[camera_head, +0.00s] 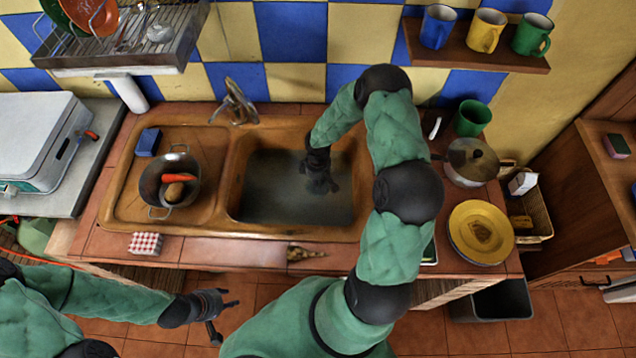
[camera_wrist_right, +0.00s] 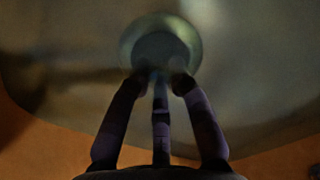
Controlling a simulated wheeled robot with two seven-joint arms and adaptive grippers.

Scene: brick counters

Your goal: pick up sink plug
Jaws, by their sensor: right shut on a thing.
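The sink basin (camera_head: 280,209) is brown-rimmed and holds murky grey water or has a dark grey floor; I cannot tell which. My right gripper (camera_head: 322,186) reaches down into it. In the right wrist view the fingers of my right gripper (camera_wrist_right: 160,76) close together at the near edge of the sink plug (camera_wrist_right: 160,45), a round greyish disc with a paler rim. The gripper is shut on the plug, though the contact is dim and blurred. In the head view the gripper and arm hide the plug. My left gripper (camera_head: 228,317) is open and empty in front of the counter.
A pot (camera_head: 182,190) with a carrot stands on the drainboard left of the basin, near a blue sponge (camera_head: 148,141). The faucet (camera_head: 236,101) rises behind the sink. A lidded pot (camera_head: 470,161) and a yellow plate (camera_head: 481,232) stand right of my right arm.

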